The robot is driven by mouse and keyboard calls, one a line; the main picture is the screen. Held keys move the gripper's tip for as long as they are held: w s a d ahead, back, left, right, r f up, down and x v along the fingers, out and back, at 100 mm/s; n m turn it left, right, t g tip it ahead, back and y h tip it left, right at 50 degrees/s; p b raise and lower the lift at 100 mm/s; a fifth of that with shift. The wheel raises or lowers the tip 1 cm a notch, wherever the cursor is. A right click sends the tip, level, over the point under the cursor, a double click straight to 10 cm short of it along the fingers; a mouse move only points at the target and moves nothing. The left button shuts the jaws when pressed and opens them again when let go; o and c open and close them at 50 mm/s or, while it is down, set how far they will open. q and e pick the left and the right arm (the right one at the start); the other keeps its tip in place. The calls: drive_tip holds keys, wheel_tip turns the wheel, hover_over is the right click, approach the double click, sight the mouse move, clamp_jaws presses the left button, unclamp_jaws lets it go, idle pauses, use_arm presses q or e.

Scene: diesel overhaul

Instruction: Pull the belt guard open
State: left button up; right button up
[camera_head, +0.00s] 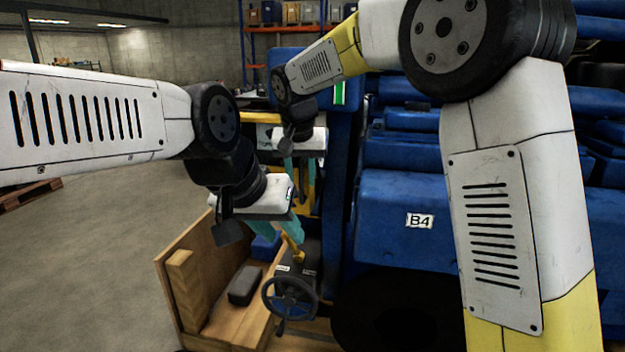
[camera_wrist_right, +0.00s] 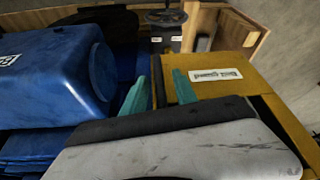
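The yellow belt guard (camera_wrist_right: 225,100) fills the right half of the right wrist view, with a white label on its face. Part of it shows in the head view (camera_head: 262,118) behind my right gripper. My right gripper (camera_head: 299,165) is at the guard. In the wrist view its two teal fingers (camera_wrist_right: 160,85) are apart, with a dark bar and the guard's yellow edge between them. Contact with either finger cannot be told. My left gripper (camera_head: 283,230) is lower, just above a yellow lever on a dark control box (camera_head: 296,262); whether its fingers touch the lever is unclear.
The blue engine (camera_head: 400,220), marked B4, blocks the right side. Open concrete floor (camera_head: 90,260) lies to the left.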

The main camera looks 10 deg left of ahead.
drive_tip(key=shift+w+f, duration=0.25)
drive_tip(key=shift+f, duration=0.45)
clamp_jaws()
drive_tip(key=shift+r, duration=0.1)
idle(0.9)
